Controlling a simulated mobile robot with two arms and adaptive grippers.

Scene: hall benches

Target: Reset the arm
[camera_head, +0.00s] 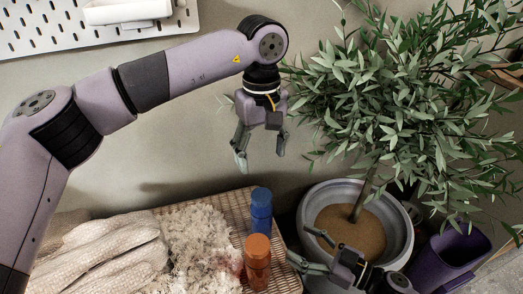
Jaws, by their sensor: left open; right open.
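My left gripper (260,150) hangs from the arm that comes in from the left. It points down, with its two fingers spread and nothing between them, in the air in front of the grey wall. My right gripper (305,248) is low in the view at the right, in front of the grey plant pot. Its fingers point left and are apart, with nothing seen between them. Most of my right arm is out of view.
A blue bottle (261,212) and an orange bottle (257,262) stand on a woven surface (292,279), close to my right gripper. White shredded material (199,245) and pale bags (110,250) lie left of them. A leafy plant (400,95) grows from the pot (400,235); a purple bin (452,255) stands right.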

